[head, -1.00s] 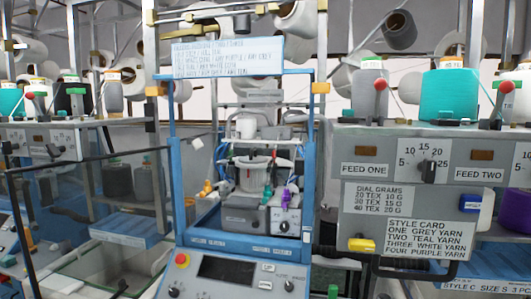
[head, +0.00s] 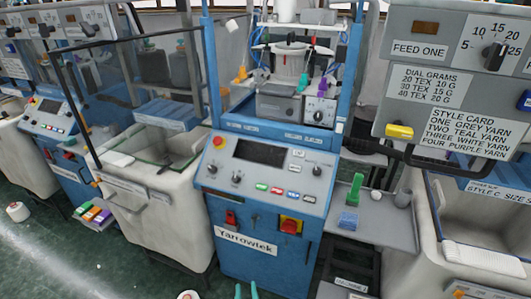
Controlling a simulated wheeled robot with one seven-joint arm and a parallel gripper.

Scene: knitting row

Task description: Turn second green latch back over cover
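The blue-framed knitting machine (head: 268,183) stands in the middle of the head view. Two teal prongs at the bottom edge look like the fingertips of my gripper (head: 246,291). They stand apart with nothing visible between them, low and far from the green piece. The rest of the gripper is out of view.
The control panel (head: 267,171) juts out below the knitting head. A side shelf (head: 385,222) on the right holds a green upright tool (head: 355,190). Green floor shows at the lower left.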

